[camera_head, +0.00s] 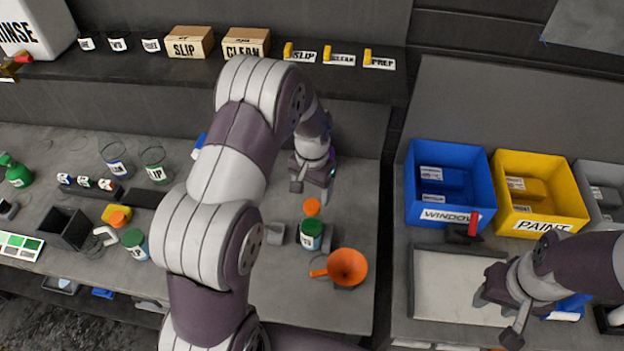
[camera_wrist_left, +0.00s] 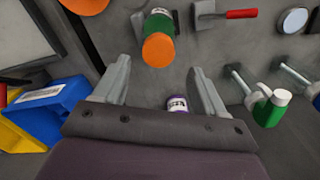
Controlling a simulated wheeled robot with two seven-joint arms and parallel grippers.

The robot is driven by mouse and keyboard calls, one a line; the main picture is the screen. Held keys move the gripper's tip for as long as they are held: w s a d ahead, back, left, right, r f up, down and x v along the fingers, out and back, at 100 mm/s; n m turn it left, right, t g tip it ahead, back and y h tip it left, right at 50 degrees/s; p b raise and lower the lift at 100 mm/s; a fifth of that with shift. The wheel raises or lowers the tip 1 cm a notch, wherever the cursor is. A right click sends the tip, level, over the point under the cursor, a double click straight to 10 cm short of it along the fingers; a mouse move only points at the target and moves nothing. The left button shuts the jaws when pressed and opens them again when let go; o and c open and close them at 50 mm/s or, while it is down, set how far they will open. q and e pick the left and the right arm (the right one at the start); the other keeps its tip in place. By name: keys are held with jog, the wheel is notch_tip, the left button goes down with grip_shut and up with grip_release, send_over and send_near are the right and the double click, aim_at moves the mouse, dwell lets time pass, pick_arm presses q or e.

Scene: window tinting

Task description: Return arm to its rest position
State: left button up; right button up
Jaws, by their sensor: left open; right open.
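My left arm reaches across the middle of the head view, and its gripper (camera_head: 313,180) hangs above the grey bench, angled down. In the left wrist view the left gripper's fingers (camera_wrist_left: 160,75) are apart with nothing held between them. A bottle with an orange top (camera_wrist_left: 158,48) stands beyond the fingertips. A purple container with a white label (camera_wrist_left: 178,104) shows lower down between the fingers, partly hidden by the gripper body. My right gripper (camera_head: 505,305) is at the lower right, over the edge of a pale panel (camera_head: 450,285), open, with no object visible in it.
An orange funnel (camera_head: 347,266) and a green-lidded jar (camera_head: 311,234) stand in front of the left gripper. A blue bin (camera_head: 448,205) and a yellow bin (camera_head: 540,213) sit at the right. Boxes marked SLIP (camera_head: 189,43) and CLEAN (camera_head: 245,43) stand on the back shelf.

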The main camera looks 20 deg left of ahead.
pick_arm(q)
notch_tip(320, 180, up, 9)
jog(key=b, duration=0.2)
jog(key=s+d+f+b, duration=0.2)
jog(key=s+f+b, duration=0.2)
jog(key=s, duration=0.4)
jog(key=s+d+f+n+t+b, duration=0.1)
jog(key=s+d+f+b, duration=0.1)
jog(key=s+f+b, duration=0.2)
jog(key=s+f, duration=0.2)
jog(key=s, duration=0.2)
jog(key=shift+s+f+b, duration=0.3)
jog(key=shift+s+b, duration=0.05)
jog(key=shift+b, duration=0.05)
jog(key=shift+s, duration=0.2)
jog(key=shift+w, duration=0.15)
